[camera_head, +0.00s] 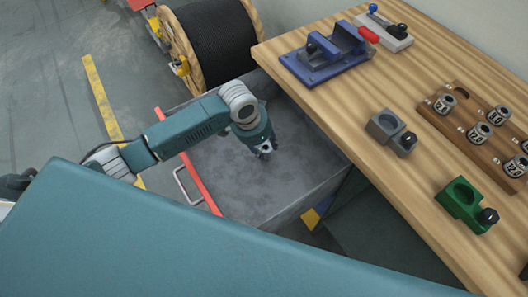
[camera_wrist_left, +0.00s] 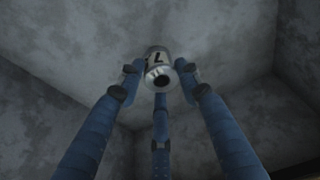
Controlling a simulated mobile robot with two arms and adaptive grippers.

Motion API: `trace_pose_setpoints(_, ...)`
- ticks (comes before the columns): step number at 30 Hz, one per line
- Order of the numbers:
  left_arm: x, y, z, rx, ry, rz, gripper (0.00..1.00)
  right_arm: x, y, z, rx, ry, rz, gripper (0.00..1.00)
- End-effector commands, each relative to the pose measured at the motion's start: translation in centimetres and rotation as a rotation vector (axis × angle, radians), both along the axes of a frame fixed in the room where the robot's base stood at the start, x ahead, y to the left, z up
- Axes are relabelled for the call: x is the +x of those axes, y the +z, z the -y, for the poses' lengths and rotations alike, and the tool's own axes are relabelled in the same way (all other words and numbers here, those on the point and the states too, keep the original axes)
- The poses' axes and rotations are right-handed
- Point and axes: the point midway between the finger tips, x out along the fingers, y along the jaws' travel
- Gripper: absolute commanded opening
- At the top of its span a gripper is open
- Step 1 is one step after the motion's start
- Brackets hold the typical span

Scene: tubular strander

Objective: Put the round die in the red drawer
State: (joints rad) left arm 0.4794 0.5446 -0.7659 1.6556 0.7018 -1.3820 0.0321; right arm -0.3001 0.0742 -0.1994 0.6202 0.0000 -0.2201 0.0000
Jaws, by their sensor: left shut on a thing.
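The round die (camera_wrist_left: 158,66) is a small metal cylinder with a dark hole and a partly visible number on its side. In the left wrist view my left gripper (camera_wrist_left: 160,84) has its three blue fingers shut around it. In the head view my left gripper (camera_head: 264,150) points down inside the open red drawer (camera_head: 172,143), which has a grey metal interior and a red front edge. My right gripper is not in view.
A wooden bench (camera_head: 345,98) stands at right with a blue vise (camera_head: 325,52), a grey holder (camera_head: 389,130), a green holder (camera_head: 464,203) and a wooden rack (camera_head: 470,150) of several dies. A cable reel (camera_head: 210,45) stands behind the drawer. The drawer floor around the gripper is clear.

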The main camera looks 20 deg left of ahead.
Motion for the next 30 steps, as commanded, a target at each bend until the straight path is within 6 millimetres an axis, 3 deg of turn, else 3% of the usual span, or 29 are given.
trace_pose_setpoints(7, 0.0, -3.3, 0.1, -0.002, 0.002, 0.000, 0.00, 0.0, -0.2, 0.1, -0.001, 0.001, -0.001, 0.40)
trace_pose_setpoints(20, 0.0, -3.9, 0.1, -0.001, 0.000, 0.000, 0.00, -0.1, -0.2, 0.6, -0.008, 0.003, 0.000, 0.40)
trace_pose_setpoints(21, -0.1, -4.0, 0.0, 0.000, 0.000, -0.002, 0.43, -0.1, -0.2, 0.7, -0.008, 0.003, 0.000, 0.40)
trace_pose_setpoints(22, -0.1, -4.0, 0.0, 0.000, 0.000, -0.002, 0.49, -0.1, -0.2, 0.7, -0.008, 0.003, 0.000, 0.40)
trace_pose_setpoints(23, -0.1, -4.0, 0.0, 0.001, 0.000, -0.003, 0.54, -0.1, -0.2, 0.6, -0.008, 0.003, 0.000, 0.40)
trace_pose_setpoints(30, -0.1, -4.0, 0.0, 0.001, 0.000, -0.003, 0.54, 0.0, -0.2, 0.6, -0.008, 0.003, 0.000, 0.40)
